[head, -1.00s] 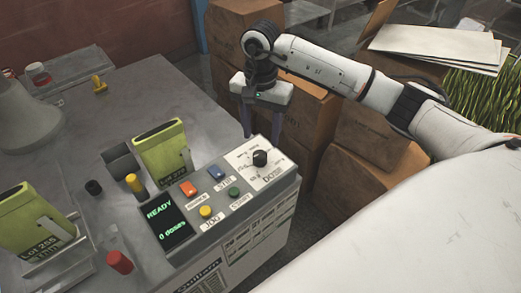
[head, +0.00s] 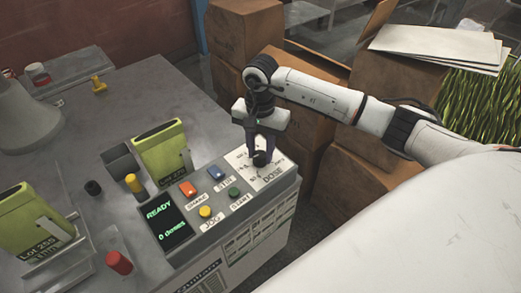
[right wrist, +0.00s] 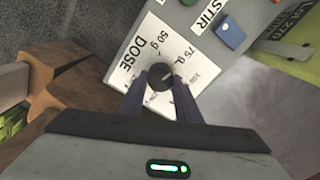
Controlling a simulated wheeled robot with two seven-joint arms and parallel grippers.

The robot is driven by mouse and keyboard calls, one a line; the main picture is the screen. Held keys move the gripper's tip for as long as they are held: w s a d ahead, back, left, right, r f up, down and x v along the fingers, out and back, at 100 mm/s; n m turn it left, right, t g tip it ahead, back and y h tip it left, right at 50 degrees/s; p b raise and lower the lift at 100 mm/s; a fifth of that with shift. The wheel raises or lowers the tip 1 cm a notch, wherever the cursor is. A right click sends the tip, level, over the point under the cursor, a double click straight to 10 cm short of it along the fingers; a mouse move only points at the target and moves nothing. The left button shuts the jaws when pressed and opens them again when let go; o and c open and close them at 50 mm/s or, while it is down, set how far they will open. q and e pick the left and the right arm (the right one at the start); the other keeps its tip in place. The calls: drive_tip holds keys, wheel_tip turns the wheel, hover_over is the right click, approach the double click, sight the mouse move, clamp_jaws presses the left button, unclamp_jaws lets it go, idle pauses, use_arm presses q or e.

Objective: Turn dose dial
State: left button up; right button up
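The dose dial is a round black knob (right wrist: 160,77) on a white label plate (head: 272,175) marked DOSE, at the right end of the control panel. It also shows in the head view (head: 261,159), partly covered by my right gripper. My right gripper (head: 261,150) points down over the dial. In the right wrist view its two dark fingers (right wrist: 161,97) stand apart, one on either side of the knob. They look open; whether they touch the knob I cannot tell. My left gripper is not in view.
The panel has an orange button (head: 187,188), blue button (head: 216,173), yellow button (head: 205,212), green button (head: 234,193) and a screen (head: 166,222) reading READY, 0 doses. Green pouches (head: 165,155) stand to the left. Cardboard boxes (head: 305,135) are stacked behind my right arm.

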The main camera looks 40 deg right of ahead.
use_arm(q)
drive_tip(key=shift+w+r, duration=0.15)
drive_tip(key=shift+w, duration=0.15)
use_arm(e)
drive_tip(key=shift+m, duration=0.3)
drive_tip(key=shift+c, duration=0.3)
